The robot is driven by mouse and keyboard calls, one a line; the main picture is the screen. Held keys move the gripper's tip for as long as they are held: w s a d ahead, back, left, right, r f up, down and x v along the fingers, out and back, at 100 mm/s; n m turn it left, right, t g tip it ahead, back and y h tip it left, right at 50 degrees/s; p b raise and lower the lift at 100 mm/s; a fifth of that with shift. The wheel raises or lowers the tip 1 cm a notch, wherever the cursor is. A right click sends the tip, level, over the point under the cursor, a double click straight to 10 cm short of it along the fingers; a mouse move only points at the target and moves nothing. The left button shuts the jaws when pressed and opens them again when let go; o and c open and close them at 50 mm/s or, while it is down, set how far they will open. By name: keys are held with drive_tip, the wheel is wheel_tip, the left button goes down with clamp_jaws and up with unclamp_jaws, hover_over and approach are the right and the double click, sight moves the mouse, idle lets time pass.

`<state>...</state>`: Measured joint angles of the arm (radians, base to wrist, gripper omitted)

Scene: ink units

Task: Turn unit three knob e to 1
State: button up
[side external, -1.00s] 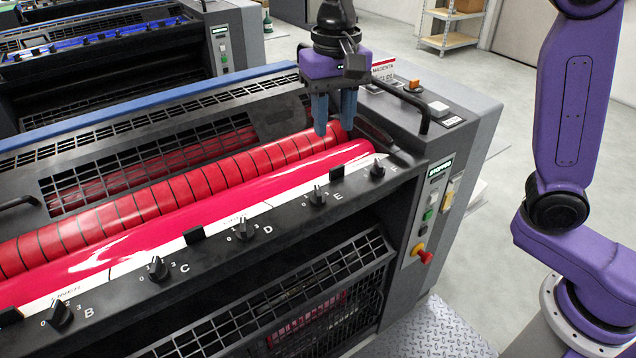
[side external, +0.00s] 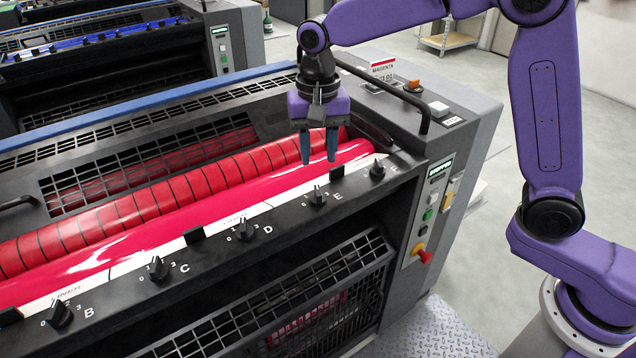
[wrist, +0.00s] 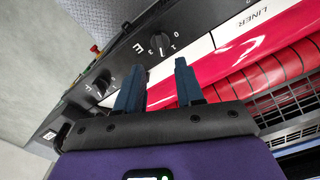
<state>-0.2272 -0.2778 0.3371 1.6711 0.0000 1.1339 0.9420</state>
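Knob E (side external: 318,196) is a small black knob on the dark front rail of the red-inked unit, with the letter E to its right in the side view. In the wrist view knob E (wrist: 160,42) lies just beyond the fingertips; its exact pointer setting is too small to read. My gripper (side external: 318,158) has its two blue fingers apart and pointing down, above and slightly behind knob E, not touching it. In the wrist view the gripper (wrist: 157,66) is open, with nothing held between its fingers.
Knob D (side external: 245,229) and knob F (side external: 378,169) flank knob E on the rail. The red ink roller (side external: 190,188) runs behind the rail. A red stop button (side external: 422,254) projects from the end panel.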

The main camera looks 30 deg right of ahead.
sight(318, 190)
wheel_tip(318, 190, down, 8)
drive_tip(key=shift+f, duration=0.15)
drive_tip(key=shift+c, duration=0.3)
clamp_jaws()
